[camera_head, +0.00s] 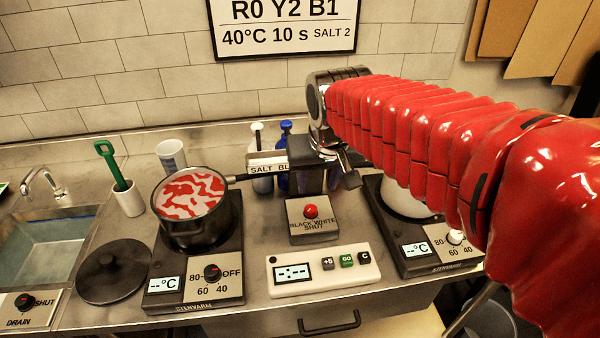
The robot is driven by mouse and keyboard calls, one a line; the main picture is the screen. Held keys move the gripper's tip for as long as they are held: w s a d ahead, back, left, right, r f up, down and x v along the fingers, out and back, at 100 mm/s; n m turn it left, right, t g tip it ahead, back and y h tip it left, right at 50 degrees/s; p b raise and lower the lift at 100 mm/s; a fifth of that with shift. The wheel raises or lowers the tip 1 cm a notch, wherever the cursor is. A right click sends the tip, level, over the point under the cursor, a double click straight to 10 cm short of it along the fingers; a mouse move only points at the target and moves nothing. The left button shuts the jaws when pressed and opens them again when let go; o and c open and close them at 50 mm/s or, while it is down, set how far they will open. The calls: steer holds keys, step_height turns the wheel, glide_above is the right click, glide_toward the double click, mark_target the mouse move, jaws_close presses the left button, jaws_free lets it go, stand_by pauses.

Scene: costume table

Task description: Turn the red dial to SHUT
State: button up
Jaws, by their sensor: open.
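I cannot tell which mark the dial points to. My gripper (347,178) is open and empty, above and to the right of the dial in the picture, apart from it. Its fingers hang downward and are small and dark in this view.
A pot (193,230) of red and white stuff sits on the left hotplate. A timer (323,271) lies in front. My red-sleeved arm covers part of the right hotplate (420,263). A drain dial (23,301) is far left.

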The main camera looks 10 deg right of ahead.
mark_target(311, 208)
steer(key=x, duration=1.3)
steer(key=shift+w+f, duration=0.15)
steer(key=shift+f, duration=0.2)
steer(key=shift+c, duration=0.7)
steer(key=c, duration=0.9)
